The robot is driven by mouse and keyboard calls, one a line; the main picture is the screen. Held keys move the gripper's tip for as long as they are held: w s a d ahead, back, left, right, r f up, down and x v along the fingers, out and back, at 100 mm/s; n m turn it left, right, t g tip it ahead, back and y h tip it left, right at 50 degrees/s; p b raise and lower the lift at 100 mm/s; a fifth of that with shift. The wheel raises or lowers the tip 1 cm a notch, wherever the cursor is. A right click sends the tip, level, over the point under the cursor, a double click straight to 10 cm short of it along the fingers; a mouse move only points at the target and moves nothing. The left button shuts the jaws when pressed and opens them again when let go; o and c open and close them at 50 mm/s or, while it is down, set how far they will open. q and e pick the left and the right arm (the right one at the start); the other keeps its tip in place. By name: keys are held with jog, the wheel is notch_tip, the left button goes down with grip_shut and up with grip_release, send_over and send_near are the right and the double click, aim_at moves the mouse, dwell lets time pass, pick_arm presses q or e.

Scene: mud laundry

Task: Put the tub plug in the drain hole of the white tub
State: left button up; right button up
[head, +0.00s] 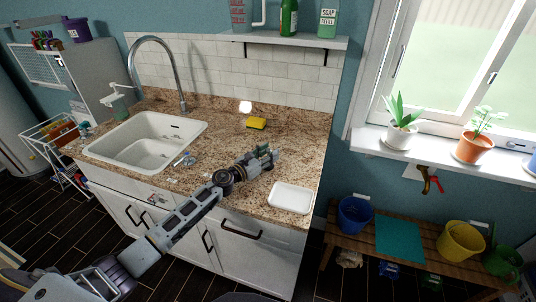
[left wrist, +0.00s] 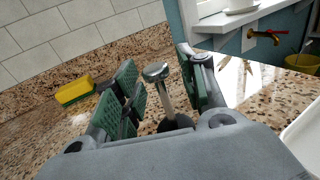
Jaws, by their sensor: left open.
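The white tub (head: 185,132) is a basin set into the granite counter at the left of the head view. Its drain hole cannot be made out. My left gripper (head: 266,155) is over the counter, well to the right of the tub. In the left wrist view the tub plug (left wrist: 157,72) shows a round metal knob on a slim stem with a dark base. It stands on the counter, a little tilted in the picture, between the green-padded fingers of my left gripper (left wrist: 162,88), which are open and apart from it. My right gripper is not in view.
A yellow and green sponge (head: 256,123) lies behind my left gripper. A white tray (head: 290,198) sits at the counter's right front corner. A tall curved faucet (head: 180,75) stands behind the tub. A small clear item (head: 184,158) lies by the tub's right edge.

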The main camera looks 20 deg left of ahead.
pick_arm(q)
jog(key=shift+r, duration=0.1)
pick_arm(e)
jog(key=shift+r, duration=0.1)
pick_arm(q)
jog(key=shift+s, duration=0.1)
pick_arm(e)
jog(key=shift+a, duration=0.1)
pick_arm(q)
jog(key=shift+v, duration=1.75)
jog(key=shift+b+v, duration=0.3)
jog(key=shift+v, duration=0.7)
jog(key=shift+b+v, duration=0.3)
jog(key=shift+v, duration=1)
jog(key=shift+b+v, duration=0.4)
jog(key=shift+v, duration=1.05)
jog(key=shift+s+a, duration=0.2)
jog(key=shift+s, duration=0.15)
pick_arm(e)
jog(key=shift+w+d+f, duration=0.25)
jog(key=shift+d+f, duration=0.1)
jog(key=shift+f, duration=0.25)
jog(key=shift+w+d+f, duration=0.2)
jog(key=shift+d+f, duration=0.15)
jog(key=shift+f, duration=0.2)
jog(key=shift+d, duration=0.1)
